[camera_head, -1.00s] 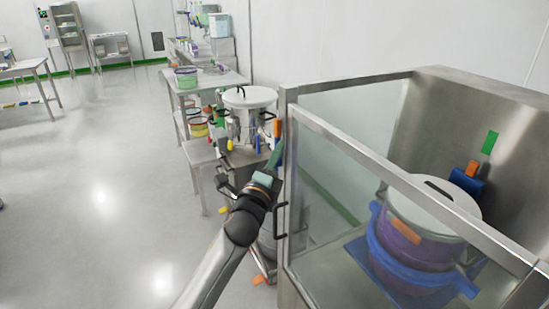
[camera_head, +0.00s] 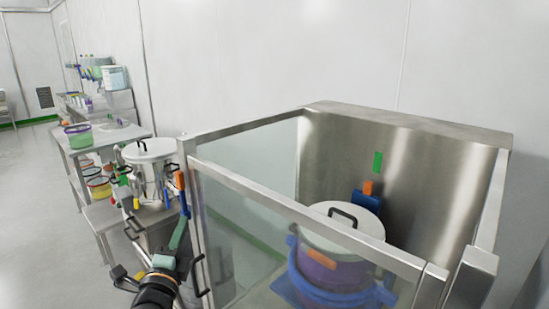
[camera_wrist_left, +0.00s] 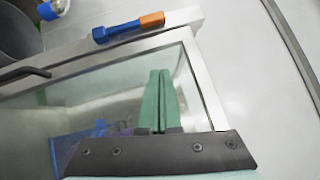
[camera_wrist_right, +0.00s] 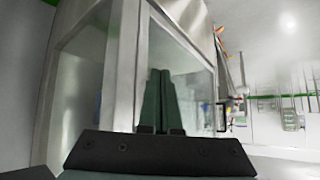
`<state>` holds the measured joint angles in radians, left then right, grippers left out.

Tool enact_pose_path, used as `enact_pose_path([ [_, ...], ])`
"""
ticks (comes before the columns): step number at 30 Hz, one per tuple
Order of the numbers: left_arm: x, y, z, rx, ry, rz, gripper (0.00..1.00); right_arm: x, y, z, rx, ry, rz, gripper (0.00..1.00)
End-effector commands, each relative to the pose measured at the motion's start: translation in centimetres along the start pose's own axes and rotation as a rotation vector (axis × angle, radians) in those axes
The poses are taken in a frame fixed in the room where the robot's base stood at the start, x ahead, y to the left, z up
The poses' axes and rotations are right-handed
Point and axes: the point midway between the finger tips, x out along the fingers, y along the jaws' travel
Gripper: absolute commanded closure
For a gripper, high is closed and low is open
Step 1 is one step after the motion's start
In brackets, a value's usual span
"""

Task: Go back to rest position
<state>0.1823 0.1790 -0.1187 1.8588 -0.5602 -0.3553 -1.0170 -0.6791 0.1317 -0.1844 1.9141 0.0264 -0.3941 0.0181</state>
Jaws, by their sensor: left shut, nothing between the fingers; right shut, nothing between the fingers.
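My left gripper (camera_head: 178,236) is at the lower left of the head view, beside the left front corner of the glass-walled steel enclosure (camera_head: 300,206). In the left wrist view its green fingers (camera_wrist_left: 158,100) are closed together with nothing between them, in front of the glass panel. My right gripper does not show in the head view. In the right wrist view its dark green fingers (camera_wrist_right: 160,100) are closed together and empty, with the glass and a steel post of the enclosure behind them.
A lidded pot (camera_head: 335,262) with a blue band stands inside the enclosure. A lidded steel vessel (camera_head: 150,165) stands to its left. A table (camera_head: 120,137) with a green-and-purple tub (camera_head: 79,136) is farther back. Open floor (camera_head: 30,220) lies at the far left.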

Motion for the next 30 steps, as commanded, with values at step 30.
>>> enact_pose_path([
  [30, -36.6, 26.9, -10.4, -1.548, -0.432, 0.992, 1.00, -1.0, -0.1, -1.1, 0.001, 0.001, 0.000, 1.00],
])
